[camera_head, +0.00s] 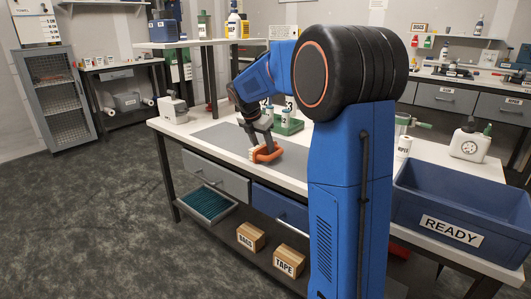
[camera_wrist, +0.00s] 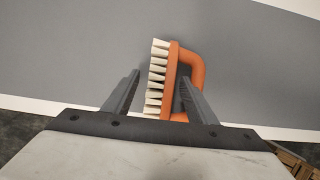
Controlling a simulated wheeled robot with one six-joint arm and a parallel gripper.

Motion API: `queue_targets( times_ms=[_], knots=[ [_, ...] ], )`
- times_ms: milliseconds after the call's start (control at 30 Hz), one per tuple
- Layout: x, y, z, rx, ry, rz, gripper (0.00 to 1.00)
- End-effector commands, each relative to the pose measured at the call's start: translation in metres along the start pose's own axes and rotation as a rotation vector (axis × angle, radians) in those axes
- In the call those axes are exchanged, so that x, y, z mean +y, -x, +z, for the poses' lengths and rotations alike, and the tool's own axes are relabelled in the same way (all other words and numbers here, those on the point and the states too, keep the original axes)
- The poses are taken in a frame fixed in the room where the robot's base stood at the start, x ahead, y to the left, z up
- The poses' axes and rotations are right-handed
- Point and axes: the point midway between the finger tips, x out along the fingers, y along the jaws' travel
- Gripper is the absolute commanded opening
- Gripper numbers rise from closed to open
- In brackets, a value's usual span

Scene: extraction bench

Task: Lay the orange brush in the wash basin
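The orange brush (camera_head: 266,154) with pale bristles is at the front part of the grey mat on the bench. In the wrist view the brush (camera_wrist: 172,80) stands between my fingers, bristles to the left and looped handle to the right. My gripper (camera_head: 253,143) points down at the brush. In the wrist view my gripper (camera_wrist: 160,85) has its fingers apart; a gap shows between the left finger and the bristles. The right finger overlaps the handle opening; contact there is unclear. I cannot identify a wash basin in either view.
A blue bin (camera_head: 453,237) labelled READY stands at the right. A green holder (camera_head: 287,128) with white bottles is behind the brush. A white device (camera_head: 172,109) stands at the bench's left end. The mat (camera_head: 222,136) left of my gripper is clear.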

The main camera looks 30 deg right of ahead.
Motion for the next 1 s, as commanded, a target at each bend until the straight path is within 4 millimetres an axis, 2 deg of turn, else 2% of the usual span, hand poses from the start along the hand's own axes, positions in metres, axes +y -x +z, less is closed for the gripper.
queue_targets(
  times_ms=[33,200,300,567,667,1000],
  knots=[
    [0.0,0.0,0.0,0.0,0.0,0.0,0.47],
    [0.0,0.0,0.0,0.0,0.0,0.0,0.06],
    [0.0,0.0,0.0,0.0,0.0,0.0,0.01],
    [0.0,0.005,0.002,-0.001,0.0,0.001,0.01],
    [0.001,0.016,0.007,-0.002,0.0,0.002,0.01],
    [0.0,0.073,0.03,-0.001,-0.002,0.002,0.01]
  ],
)
